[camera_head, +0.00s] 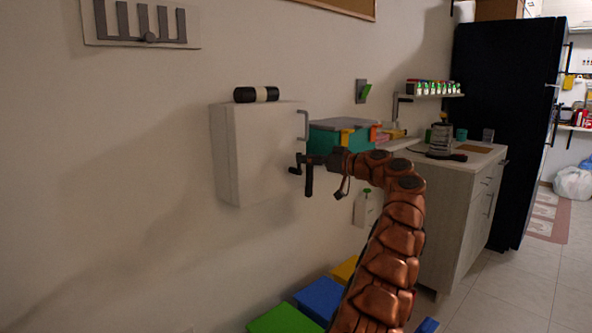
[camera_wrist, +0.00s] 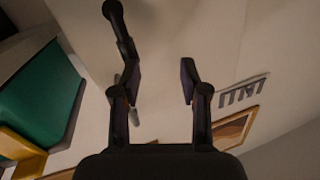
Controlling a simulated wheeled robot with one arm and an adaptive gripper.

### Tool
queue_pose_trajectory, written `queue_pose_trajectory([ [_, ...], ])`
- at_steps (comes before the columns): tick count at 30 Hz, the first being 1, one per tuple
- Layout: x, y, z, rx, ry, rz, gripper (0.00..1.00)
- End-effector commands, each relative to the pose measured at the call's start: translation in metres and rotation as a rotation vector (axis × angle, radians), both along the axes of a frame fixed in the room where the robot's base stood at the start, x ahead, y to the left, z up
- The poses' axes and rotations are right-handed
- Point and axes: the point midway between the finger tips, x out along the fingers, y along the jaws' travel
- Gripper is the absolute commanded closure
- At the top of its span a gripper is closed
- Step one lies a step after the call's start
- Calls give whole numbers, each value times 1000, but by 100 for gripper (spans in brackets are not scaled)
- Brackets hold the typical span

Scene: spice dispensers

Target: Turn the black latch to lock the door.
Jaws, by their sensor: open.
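A white wall cabinet (camera_head: 262,155) has a closed-looking door with a grey handle (camera_head: 303,125) at its upper right. The black latch (camera_head: 309,182) appears as a dark bar hanging down near the cabinet's lower right edge. In the wrist view the latch (camera_wrist: 120,30) is a dark bar with a rounded end, close to the left fingertip; I cannot tell whether they touch. My gripper (camera_wrist: 160,75) is open, with nothing between its fingers. In the head view my gripper (camera_head: 322,159) is beside the cabinet's right edge and overlaps the latch area.
A counter (camera_head: 455,205) and black fridge (camera_head: 500,110) stand further right. A black-and-white cylinder (camera_head: 256,94) lies on the cabinet. Coloured bins (camera_head: 320,297) are below.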

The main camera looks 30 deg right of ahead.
Motion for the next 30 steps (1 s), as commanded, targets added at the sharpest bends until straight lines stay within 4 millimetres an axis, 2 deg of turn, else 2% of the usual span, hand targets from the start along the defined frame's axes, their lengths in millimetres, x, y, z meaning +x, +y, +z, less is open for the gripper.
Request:
queue_pose_trajectory([
  [1,-2,-12,-12,-33,-20,-21,56],
  [3,-7,-24,-16,-72,-48,-42,56],
  [10,-13,-39,-21,-137,-90,-69,56],
  [14,-7,-36,-20,-140,-91,-70,56],
  [24,33,-18,-20,-136,-89,-67,56],
  [30,48,-11,-19,-136,-91,-69,56],
])
